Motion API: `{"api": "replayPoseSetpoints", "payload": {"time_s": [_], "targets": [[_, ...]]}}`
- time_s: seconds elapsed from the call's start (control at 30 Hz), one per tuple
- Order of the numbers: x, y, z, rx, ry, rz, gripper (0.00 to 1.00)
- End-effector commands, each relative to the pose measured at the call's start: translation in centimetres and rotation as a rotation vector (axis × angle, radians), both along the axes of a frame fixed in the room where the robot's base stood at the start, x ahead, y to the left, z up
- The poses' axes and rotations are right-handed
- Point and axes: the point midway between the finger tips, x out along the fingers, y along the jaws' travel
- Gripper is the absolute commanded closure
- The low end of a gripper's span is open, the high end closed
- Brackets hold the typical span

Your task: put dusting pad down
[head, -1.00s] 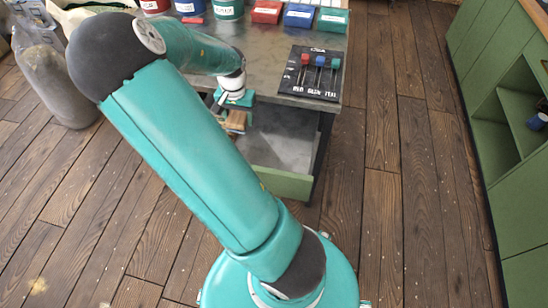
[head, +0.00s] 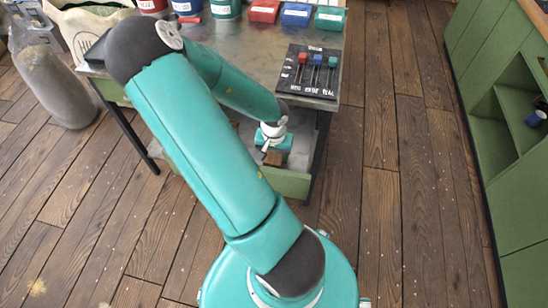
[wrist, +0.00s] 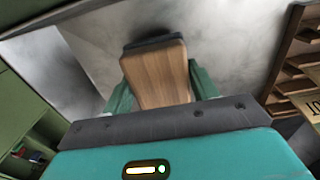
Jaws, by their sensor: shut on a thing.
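The dusting pad (wrist: 156,75) is a wooden block with a dark strip at its far end in the wrist view. My gripper (wrist: 160,85) is shut on it, with a green finger on each side. In the head view my gripper (head: 274,145) is low by the front of the work table, below its top and over the lower shelf (head: 302,125). A small brown part of the pad (head: 273,158) shows under it. A grey surface (wrist: 230,40) lies beyond the pad in the wrist view. I cannot tell whether the pad touches it.
The metal table top (head: 225,50) holds several coloured tubs and boxes and a black tool board (head: 308,72). A green front edge (head: 290,184) borders the lower shelf. Green cabinets (head: 500,130) stand right. The wooden floor between is clear.

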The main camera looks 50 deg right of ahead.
Motion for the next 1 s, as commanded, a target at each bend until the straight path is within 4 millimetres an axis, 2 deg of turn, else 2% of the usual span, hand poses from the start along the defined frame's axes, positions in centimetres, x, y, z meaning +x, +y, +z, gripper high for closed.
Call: {"api": "replayPoseSetpoints", "payload": {"time_s": [0.03, 0.13, 0.57, 0.6, 0.67, 1.0], "targets": [[-0.1, 0.0, -0.9, 0.0, 0.004, -0.001, 0.63], [0.0, 0.0, -1.7, -0.001, 0.002, 0.0, 0.63], [0.0, 0.0, -2.2, 0.0, 0.0, 0.0, 0.63], [0.0, 0.0, -2.2, 0.0, 0.0, 0.001, 0.34], [0.0, 0.1, -2.2, 0.001, 0.001, 0.0, 0.22], [-0.4, 0.1, -2.4, 0.001, 0.009, -0.002, 0.2]]}}
